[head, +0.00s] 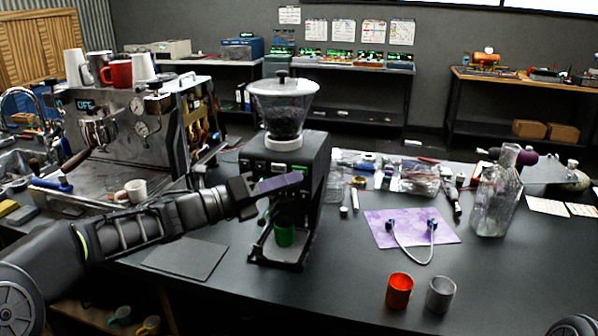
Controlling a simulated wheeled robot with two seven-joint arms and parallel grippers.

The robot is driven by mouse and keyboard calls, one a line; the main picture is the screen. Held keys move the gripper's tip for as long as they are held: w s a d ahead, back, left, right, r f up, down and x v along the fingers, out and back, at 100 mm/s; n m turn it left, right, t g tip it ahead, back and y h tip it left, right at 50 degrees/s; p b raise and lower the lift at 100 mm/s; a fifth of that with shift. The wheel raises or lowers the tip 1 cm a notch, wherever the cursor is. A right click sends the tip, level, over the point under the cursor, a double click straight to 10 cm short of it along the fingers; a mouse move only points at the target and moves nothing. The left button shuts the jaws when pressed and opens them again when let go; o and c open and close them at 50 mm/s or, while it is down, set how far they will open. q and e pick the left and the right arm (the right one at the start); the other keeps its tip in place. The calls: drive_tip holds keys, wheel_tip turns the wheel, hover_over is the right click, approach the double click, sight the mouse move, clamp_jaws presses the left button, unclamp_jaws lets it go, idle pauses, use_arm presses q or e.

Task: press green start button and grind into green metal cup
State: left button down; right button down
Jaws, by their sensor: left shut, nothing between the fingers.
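The black grinder (312,165) stands mid-table with a clear hopper of dark beans (285,108) on top. A green metal cup (284,231) stands on the grinder's base under its front. My left gripper (296,179) is shut and empty, its fingers reaching right across the grinder's front, above the cup. My right gripper is not in view.
An espresso machine (135,125) stands left, with a cream cup (131,191) on it. An orange cup (399,291) and a grey metal cup (440,294) stand at front right. A purple mat (385,226) and glass bottle (495,195) lie beyond. The front middle of the table is clear.

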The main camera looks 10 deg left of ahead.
use_arm(q)
drive_tip(key=shift+w, duration=0.1)
drive_tip(key=shift+w, duration=0.35)
drive_tip(key=shift+w+b, duration=0.35)
idle(0.7)
idle(0.3)
drive_tip(key=shift+s+b, duration=0.65)
drive_tip(key=shift+s, duration=0.15)
